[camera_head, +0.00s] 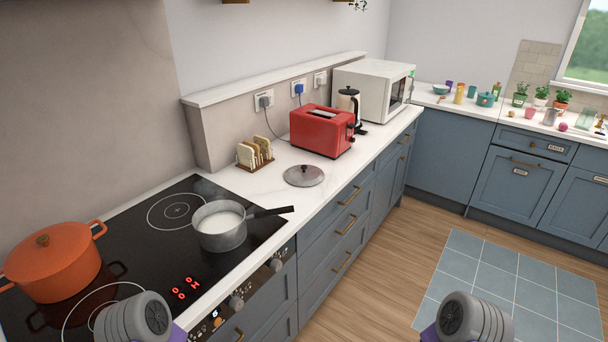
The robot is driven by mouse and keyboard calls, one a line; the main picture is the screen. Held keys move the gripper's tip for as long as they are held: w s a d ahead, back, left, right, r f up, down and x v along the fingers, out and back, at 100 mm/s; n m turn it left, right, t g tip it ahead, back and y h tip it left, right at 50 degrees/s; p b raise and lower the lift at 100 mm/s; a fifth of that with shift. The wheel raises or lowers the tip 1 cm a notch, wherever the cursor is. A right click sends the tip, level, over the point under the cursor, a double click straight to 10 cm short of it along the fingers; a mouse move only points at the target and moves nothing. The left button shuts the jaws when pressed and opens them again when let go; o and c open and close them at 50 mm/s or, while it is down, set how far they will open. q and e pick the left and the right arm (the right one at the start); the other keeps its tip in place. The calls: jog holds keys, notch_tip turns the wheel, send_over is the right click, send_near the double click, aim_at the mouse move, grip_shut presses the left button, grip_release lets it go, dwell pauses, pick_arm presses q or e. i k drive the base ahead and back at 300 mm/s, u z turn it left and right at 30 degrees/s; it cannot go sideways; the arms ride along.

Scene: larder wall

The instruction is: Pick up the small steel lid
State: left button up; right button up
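The small steel lid (304,175) lies flat on the white counter, with its dark knob up. It sits between the hob and the red toaster, close to the counter's front edge. Both of my arms show only as grey rounded links at the bottom edge, one at the left and one right of centre. Neither gripper's fingers are in the picture. Nothing of mine is near the lid.
A steel saucepan (221,227) with white liquid stands on the black hob (150,263), its handle pointing toward the lid. An orange pot (54,264) is at the left. The floor at right is clear.

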aim_at(301, 175)
jog(key=z, duration=1.35)
jog(key=i, duration=2.45)
jog(key=u, duration=3.6)
